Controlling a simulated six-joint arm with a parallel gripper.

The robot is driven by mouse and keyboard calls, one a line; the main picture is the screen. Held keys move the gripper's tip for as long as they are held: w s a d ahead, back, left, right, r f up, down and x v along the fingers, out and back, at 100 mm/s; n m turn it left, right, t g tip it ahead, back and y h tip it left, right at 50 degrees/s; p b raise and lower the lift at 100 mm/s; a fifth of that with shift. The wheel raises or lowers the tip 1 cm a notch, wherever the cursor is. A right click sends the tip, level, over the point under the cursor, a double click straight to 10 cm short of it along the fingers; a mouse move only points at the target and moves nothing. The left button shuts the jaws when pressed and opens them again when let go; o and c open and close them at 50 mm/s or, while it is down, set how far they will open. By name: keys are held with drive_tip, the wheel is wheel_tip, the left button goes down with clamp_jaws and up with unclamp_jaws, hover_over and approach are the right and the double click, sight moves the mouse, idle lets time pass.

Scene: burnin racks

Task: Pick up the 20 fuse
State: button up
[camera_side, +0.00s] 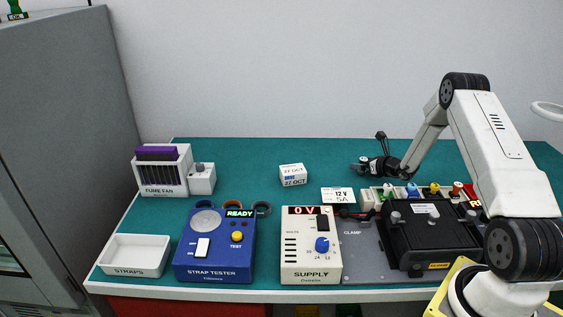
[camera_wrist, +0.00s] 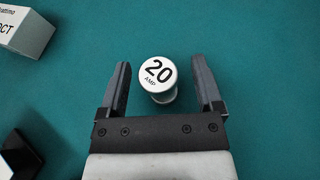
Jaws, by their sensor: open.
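The 20 fuse (camera_wrist: 158,76) is a small white round piece marked "20 AMP" on its top. The fingers are open, with a gap on each side of the fuse, and nothing is held. In the side view my gripper (camera_side: 367,167) is low over the back right of the table. The fuse cannot be made out there.
A white date block (camera_side: 293,175) stands left of my gripper. Several coloured fuse-like pieces stand in a row (camera_side: 412,190) in front of it, by a black box (camera_side: 430,236). A supply (camera_side: 311,260), blue strap tester (camera_side: 214,260) and fume fan (camera_side: 162,172) stand further left. Table around the fuse is clear.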

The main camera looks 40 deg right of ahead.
idle(0.4)
clamp_jaws()
drive_tip(key=shift+r, duration=0.1)
drive_tip(key=shift+r, duration=0.75)
drive_tip(key=s+a+r, duration=0.7)
drive_tip(key=s+r, duration=0.4)
drive_tip(key=shift+s+a+r, duration=0.15)
drive_tip(key=shift+s+a, duration=0.1)
drive_tip(key=shift+s, duration=0.15)
idle(0.4)
